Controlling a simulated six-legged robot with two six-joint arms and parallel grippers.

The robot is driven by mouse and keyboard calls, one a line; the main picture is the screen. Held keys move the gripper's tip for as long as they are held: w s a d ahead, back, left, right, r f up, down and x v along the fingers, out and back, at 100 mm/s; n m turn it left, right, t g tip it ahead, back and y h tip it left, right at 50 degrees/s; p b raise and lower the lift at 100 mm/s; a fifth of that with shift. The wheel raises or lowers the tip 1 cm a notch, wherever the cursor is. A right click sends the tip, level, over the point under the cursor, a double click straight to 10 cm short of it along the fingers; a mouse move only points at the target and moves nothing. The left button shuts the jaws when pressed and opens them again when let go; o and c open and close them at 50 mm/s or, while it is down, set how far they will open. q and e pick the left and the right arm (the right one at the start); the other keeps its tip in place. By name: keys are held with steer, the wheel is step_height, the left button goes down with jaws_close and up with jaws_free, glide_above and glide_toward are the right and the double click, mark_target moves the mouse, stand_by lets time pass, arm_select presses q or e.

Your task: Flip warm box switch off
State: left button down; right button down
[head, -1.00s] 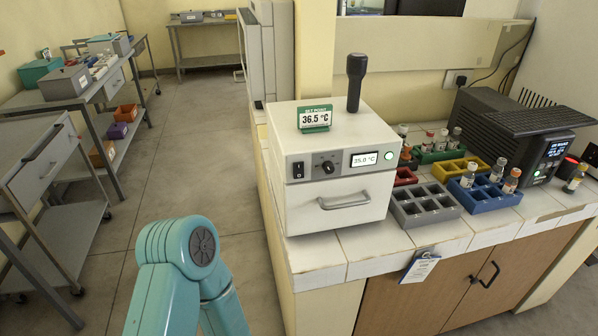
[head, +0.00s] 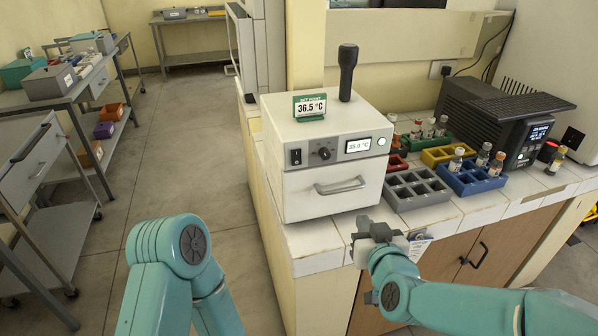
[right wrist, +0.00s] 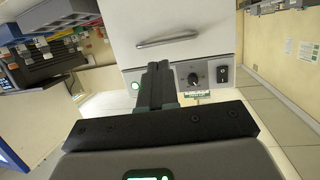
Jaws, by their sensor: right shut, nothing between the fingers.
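The warm box (head: 325,188) is a white cabinet on the tiled counter. Its front panel carries a black rocker switch (head: 296,157) at the left, a dark knob (head: 324,153) and a lit display (head: 358,146) reading about 35.0 °C. In the right wrist view the picture is turned over, and the switch (right wrist: 222,73) shows right of the knob. My right gripper (head: 372,228) is shut and empty, in front of and below the box's drawer front, apart from the switch. Its fingers also show in the right wrist view (right wrist: 158,85). My left gripper is out of sight; only teal arm links show.
A green-framed 36.5 °C sign (head: 309,107) and a black upright handle (head: 347,72) are on top of the box. Grey (head: 416,190) and blue (head: 470,178) racks stand to its right. A drawer handle (head: 340,186) sticks out below the panel.

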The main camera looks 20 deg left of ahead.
steer(key=s+a+r+n+y, duration=0.2)
steer(key=s+a+r+y, duration=0.1)
steer(key=a+r, duration=0.5)
steer(key=shift+s, duration=0.85)
steer(key=shift+w+a, duration=0.1)
steer(key=shift+a, duration=0.05)
